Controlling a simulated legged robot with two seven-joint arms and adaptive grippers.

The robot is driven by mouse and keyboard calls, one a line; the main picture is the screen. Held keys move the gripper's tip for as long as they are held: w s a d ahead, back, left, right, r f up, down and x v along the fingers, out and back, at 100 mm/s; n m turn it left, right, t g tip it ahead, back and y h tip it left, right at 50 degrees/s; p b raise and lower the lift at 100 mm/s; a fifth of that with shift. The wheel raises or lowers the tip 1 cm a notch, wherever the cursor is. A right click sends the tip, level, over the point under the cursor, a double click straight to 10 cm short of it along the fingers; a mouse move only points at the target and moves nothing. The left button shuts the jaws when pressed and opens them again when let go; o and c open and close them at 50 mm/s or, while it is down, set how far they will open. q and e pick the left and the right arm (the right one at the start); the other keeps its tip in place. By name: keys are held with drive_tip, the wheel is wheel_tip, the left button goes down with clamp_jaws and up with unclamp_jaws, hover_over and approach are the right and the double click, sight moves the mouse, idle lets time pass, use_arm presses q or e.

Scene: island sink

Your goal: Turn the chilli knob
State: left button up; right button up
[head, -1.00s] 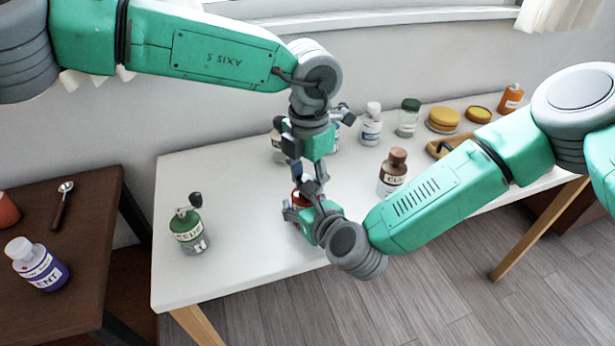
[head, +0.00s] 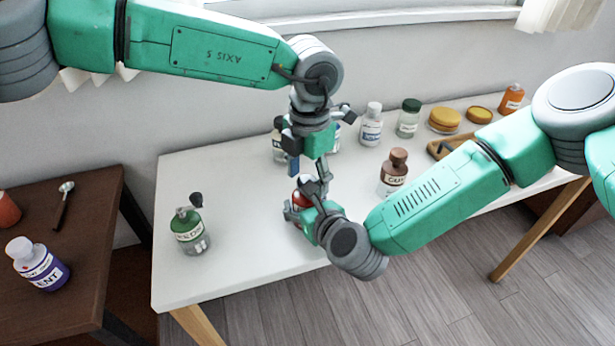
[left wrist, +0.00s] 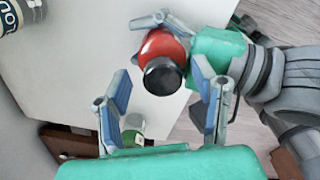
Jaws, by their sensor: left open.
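The red chilli jar (head: 302,194) stands near the front of the white table, mostly hidden by my right gripper in the head view. In the left wrist view its red body (left wrist: 160,45) and round dark knob (left wrist: 162,77) show clearly. My right gripper (head: 308,205) comes from the right with its fingers around the jar and looks shut on it. My left gripper (head: 308,168) points down above the jar. It is open and empty. In the left wrist view its fingers (left wrist: 164,100) are wide apart, with the knob ahead of the gap, apparently untouched.
A green-topped grinder (head: 190,230) stands on the white table (head: 240,270) to the left. A brown-capped jar (head: 393,170) stands right of the grippers, close to my right forearm. Several jars line the back. A dark table (head: 95,230) holds a purple bottle (head: 38,264).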

use_arm(q)
wheel_tip(320, 180, up, 11)
drive_tip(key=shift+d+r, duration=0.15)
drive_tip(key=shift+r, duration=0.05)
idle(0.4)
drive_tip(key=f+n, duration=0.4)
drive_tip(key=n, duration=0.2)
drive_tip(key=f+n, duration=0.4)
drive_tip(key=n, duration=0.2)
drive_tip(key=f+n, duration=0.4)
drive_tip(key=n, duration=0.2)
drive_tip(key=shift+s+a, duration=0.2)
drive_tip(key=c, duration=1.2)
